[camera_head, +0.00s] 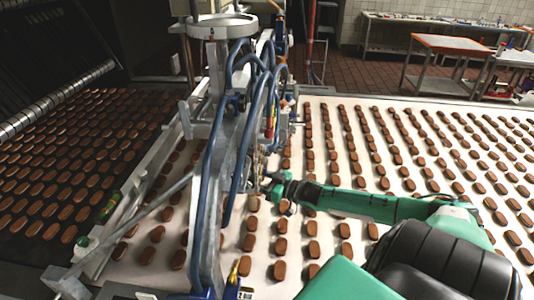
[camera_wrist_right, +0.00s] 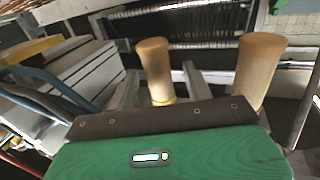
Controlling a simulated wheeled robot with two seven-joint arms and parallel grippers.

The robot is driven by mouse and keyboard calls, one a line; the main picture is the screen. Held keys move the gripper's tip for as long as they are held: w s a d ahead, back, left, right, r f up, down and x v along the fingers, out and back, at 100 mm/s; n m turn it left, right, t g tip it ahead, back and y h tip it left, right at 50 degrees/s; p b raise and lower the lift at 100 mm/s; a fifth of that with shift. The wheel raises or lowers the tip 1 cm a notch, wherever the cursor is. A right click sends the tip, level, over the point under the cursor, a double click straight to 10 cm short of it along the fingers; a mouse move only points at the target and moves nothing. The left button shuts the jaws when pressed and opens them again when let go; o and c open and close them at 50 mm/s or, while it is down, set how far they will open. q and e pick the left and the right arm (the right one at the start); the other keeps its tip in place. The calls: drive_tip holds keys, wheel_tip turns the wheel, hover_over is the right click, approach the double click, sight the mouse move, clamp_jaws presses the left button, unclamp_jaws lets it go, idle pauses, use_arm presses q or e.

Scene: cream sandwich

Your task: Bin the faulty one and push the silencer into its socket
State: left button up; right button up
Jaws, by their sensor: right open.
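My right gripper (camera_head: 272,186) reaches in from the right in the head view, close against the grey machine frame with its blue hoses. In the right wrist view two tan, wood-coloured cylinders, which look like silencers, stand beyond my green gripper body. The left cylinder (camera_wrist_right: 155,68) has a yellow band at its base and stands between two grey bars that look like the open fingers of my right gripper (camera_wrist_right: 160,78). The right cylinder (camera_wrist_right: 258,72) is larger in view and lies outside them. I cannot tell which one is faulty. No socket or bin is clearly visible. My left gripper is out of view.
The grey machine frame (camera_head: 212,120) with blue hoses (camera_head: 240,130) stands over the conveyor. Rows of brown biscuits cover the pale belt (camera_head: 318,101) and the dark belt at left.

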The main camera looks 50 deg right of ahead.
drive_tip(key=b+v, duration=0.1)
drive_tip(key=v, duration=1.2)
drive_tip(key=shift+s+b, duration=0.3)
drive_tip(key=shift+d, duration=0.1)
idle(0.7)
